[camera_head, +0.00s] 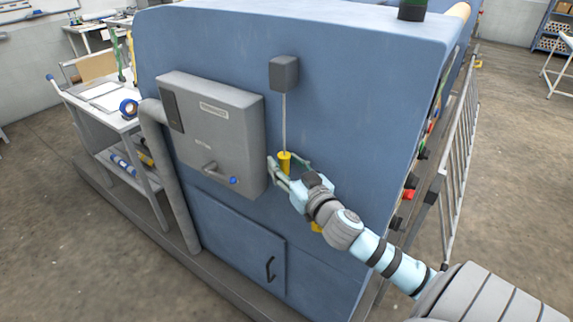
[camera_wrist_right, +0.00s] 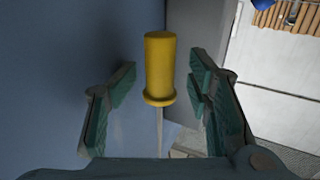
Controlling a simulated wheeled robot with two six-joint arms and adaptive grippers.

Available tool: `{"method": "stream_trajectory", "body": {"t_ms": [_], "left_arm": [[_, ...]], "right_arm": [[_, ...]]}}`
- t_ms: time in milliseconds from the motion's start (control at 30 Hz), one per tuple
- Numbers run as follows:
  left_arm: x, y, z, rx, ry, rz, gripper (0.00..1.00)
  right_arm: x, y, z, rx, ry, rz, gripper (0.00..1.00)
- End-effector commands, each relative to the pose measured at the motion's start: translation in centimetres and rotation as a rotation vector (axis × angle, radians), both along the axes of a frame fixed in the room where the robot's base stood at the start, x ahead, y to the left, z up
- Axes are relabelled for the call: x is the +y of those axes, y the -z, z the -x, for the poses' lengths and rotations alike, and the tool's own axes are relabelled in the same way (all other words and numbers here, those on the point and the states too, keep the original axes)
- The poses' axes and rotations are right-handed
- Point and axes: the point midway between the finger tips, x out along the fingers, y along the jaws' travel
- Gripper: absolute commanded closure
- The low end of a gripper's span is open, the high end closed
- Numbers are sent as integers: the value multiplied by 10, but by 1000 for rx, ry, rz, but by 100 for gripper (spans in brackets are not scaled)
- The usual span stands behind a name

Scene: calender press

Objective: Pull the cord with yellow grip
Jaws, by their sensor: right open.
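The yellow grip (camera_head: 284,162) hangs on a thin cord (camera_head: 284,118) below a grey box (camera_head: 284,73) on the blue machine's end wall. My right gripper (camera_head: 287,168) is open around the grip in the head view. In the right wrist view, the yellow grip (camera_wrist_right: 160,66) stands between the two spread fingers of the right gripper (camera_wrist_right: 160,92), with a gap on each side. Neither finger visibly touches it. The cord (camera_wrist_right: 159,132) shows below the grip in that view. My left gripper is not in view.
A grey control cabinet (camera_head: 212,130) with a handle juts from the blue machine (camera_head: 330,60) just left of the grip. A grey pipe (camera_head: 170,170) runs down at the left. A work table (camera_head: 105,105) stands further left, and a metal railing (camera_head: 458,165) is at the right.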

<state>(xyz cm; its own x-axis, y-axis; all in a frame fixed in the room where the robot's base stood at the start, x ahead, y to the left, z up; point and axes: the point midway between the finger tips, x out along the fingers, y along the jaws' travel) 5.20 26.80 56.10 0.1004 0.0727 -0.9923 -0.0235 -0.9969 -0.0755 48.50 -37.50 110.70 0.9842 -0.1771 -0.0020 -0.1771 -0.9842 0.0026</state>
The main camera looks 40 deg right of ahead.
Motion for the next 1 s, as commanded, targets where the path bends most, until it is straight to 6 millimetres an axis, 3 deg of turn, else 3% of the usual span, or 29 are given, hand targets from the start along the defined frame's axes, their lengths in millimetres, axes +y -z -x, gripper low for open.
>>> {"method": "stream_trajectory", "body": {"t_ms": [167,267,533,700,1000], "left_arm": [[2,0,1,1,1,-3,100],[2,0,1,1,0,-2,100],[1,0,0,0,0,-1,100],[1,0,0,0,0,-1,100],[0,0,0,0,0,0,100]], "right_arm": [[0,0,2,0,0,2,53],[2,1,13,4,-1,4,53],[16,2,84,8,-3,6,53],[21,1,113,5,-1,3,53],[22,0,118,0,0,0,53]]}}
